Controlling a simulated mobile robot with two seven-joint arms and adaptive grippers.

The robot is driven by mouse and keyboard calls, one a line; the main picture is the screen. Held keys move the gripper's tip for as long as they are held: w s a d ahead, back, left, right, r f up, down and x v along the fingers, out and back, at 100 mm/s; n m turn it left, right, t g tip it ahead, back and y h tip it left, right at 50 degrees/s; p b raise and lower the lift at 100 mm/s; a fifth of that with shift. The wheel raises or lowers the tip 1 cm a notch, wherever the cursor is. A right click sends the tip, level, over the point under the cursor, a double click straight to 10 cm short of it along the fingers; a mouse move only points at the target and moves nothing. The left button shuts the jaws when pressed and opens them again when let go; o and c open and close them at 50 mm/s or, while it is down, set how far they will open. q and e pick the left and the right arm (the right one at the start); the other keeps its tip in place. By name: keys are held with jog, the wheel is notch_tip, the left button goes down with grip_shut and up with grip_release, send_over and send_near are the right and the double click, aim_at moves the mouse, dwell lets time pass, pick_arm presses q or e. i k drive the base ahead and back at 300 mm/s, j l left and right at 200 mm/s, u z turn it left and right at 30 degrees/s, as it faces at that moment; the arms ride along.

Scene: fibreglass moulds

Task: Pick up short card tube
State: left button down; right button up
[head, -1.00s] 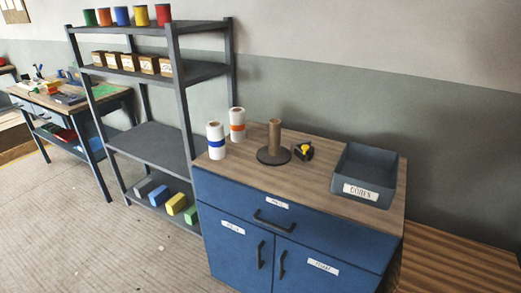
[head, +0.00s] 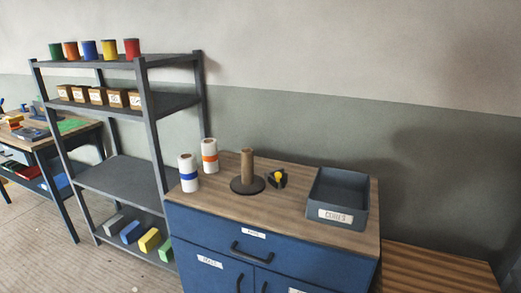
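A short brown card tube (head: 247,167) stands upright on a dark round base (head: 248,186) on top of the blue cabinet (head: 215,239). I cannot tell whether a spindle runs up inside it. Neither of my grippers shows in the head view.
Two white rolls, one with a blue band (head: 188,173) and one with an orange band (head: 209,156), stand left of the tube. A small black and yellow item (head: 277,178) and a grey labelled bin (head: 337,216) are to its right. A grey shelf rack (head: 119,182) stands to the left.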

aim_at(246, 154)
jog(key=i+j, duration=0.1)
jog(key=j, duration=0.2)
jog(key=i+j, duration=0.1)
jog(key=j, duration=0.2)
jog(key=i+j+z, duration=0.2)
jog(key=j, duration=0.2)
jog(key=j+z, duration=0.25)
jog(key=j, duration=0.15)
